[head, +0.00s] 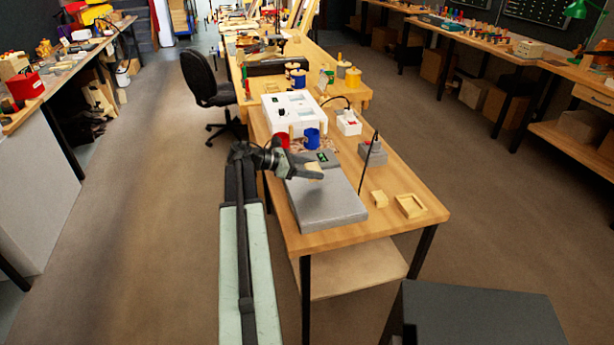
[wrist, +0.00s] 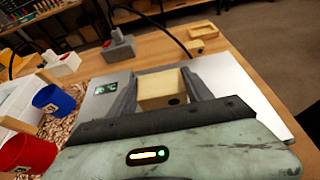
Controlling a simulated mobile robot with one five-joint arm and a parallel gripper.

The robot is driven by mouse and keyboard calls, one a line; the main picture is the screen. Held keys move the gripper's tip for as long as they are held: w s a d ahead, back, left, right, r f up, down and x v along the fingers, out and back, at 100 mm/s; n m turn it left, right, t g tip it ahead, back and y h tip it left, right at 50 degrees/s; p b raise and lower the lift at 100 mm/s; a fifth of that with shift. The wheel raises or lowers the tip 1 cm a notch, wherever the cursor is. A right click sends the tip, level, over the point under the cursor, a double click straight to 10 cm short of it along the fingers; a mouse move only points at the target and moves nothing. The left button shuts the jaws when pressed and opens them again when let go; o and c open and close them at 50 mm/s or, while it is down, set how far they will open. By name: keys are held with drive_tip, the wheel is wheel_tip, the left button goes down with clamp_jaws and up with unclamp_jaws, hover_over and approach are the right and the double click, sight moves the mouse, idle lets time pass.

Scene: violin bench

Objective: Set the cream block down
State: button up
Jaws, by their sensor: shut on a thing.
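My gripper (head: 318,169) is over a flat grey plate with a small green display (head: 330,204). It is shut on the cream block (head: 314,167). In the wrist view the cream block (wrist: 160,90) sits between the two dark fingers of my gripper (wrist: 158,84), with a dark round spot on its face. The plate's pale top (wrist: 235,82) lies behind and to the right of the block. I cannot tell whether the block touches the plate.
A small cream block (head: 380,199) and a shallow wooden tray (head: 410,206) lie on the bench right of the plate. A grey box with a rod (head: 373,154) stands behind. A blue cup (wrist: 53,103) and a red cup (wrist: 27,152) stand left of my gripper.

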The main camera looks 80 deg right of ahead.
drive_tip(key=shift+w+d, duration=0.15)
drive_tip(key=shift+d, duration=0.25)
drive_tip(key=f+b, duration=0.4)
drive_tip(key=shift+s, duration=0.2)
drive_tip(key=shift+w+r, duration=0.2)
drive_tip(key=shift+w, duration=0.1)
drive_tip(key=shift+f, duration=0.25)
drive_tip(key=o, duration=1.3)
drive_tip(key=shift+r, duration=0.1)
drive_tip(key=shift+r, duration=0.1)
